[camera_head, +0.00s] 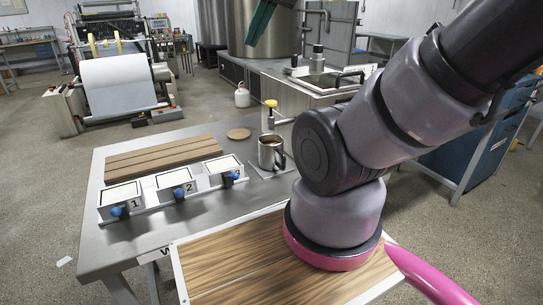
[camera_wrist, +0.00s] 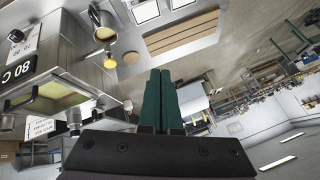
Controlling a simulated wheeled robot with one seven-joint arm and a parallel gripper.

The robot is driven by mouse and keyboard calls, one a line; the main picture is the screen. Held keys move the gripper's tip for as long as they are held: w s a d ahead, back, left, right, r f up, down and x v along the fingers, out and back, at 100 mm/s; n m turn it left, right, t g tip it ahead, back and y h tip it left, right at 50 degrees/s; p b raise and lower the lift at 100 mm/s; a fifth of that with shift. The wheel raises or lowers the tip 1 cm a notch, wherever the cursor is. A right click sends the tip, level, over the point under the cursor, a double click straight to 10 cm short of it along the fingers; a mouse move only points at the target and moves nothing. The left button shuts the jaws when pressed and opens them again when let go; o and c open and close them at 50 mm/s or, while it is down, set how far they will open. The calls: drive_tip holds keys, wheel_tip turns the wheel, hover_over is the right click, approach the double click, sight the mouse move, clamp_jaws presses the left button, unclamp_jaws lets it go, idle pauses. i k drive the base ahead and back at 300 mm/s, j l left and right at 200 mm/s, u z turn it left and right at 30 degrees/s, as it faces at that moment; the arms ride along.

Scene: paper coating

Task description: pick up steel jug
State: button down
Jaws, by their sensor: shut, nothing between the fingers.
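The steel jug (camera_head: 271,153) stands upright on a thin square plate (camera_head: 267,171) on the metal table, its handle to the right. In the wrist view the jug (camera_wrist: 99,14) shows near the top edge, seen from above with a pale inside. My gripper (camera_head: 255,38) is raised well above the table, apart from the jug, at the top of the head view. Its green fingers (camera_wrist: 161,74) are together and empty in the wrist view.
A yellow-topped tap (camera_head: 270,112) stands just behind the jug. A round brown disc (camera_head: 239,134), a slatted wooden block (camera_head: 160,159) and numbered trays with blue knobs (camera_head: 178,186) share the table (camera_head: 105,240). A wood-patterned board (camera_head: 235,262) is in front.

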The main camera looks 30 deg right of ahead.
sight(272, 157)
drive_tip(key=k+j+z, duration=0.2)
drive_tip(key=j, duration=0.25)
drive_tip(key=k+j+z, duration=0.2)
drive_tip(key=j, duration=0.25)
drive_tip(key=k+j+z, duration=0.2)
drive_tip(key=j, duration=0.2)
